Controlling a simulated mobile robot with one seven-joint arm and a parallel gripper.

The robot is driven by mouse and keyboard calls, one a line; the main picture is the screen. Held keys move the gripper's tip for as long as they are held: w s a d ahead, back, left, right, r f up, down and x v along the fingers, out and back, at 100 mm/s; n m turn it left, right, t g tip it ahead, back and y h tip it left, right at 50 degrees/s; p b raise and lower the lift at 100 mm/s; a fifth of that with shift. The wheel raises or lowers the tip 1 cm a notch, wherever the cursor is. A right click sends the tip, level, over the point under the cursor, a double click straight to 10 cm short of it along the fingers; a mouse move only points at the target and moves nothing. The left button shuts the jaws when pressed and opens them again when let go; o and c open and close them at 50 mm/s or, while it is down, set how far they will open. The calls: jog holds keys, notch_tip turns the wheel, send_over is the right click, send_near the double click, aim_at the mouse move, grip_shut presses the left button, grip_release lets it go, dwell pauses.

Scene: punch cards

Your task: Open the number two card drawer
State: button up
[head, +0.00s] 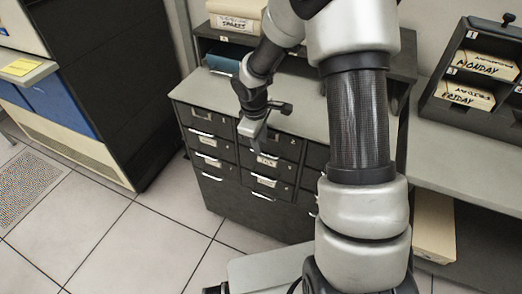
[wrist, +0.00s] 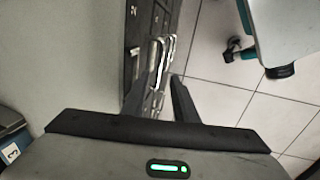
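The number two card drawer (head: 284,146) is in the top row of the dark card cabinet (head: 194,92) in the head view, right of drawer one (head: 205,117). Its front looks flush with its neighbours, and my gripper partly covers it. My gripper (head: 257,143) hangs in front of that drawer's upper left part, pointing down. In the wrist view, the two dark fingers (wrist: 166,82) stand apart with nothing clearly held between them. Pale drawer handles (wrist: 158,53) show just beyond the fingertips. I cannot tell whether a finger touches a handle.
More labelled drawers lie below, and my arm hides the cabinet's right side. A rack with Monday and Friday cards (head: 478,75) stands on the right-hand counter (head: 455,150). A large dark machine (head: 110,70) is at left. The tiled floor (head: 150,235) before the cabinet is clear.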

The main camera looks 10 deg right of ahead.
jog(key=shift+w+d+f, duration=0.15)
jog(key=shift+w+f, duration=0.05)
jog(key=shift+f, duration=0.95)
jog(key=shift+w+d+f, duration=0.1)
jog(key=shift+w+f, duration=0.05)
jog(key=shift+f, duration=0.95)
grip_shut()
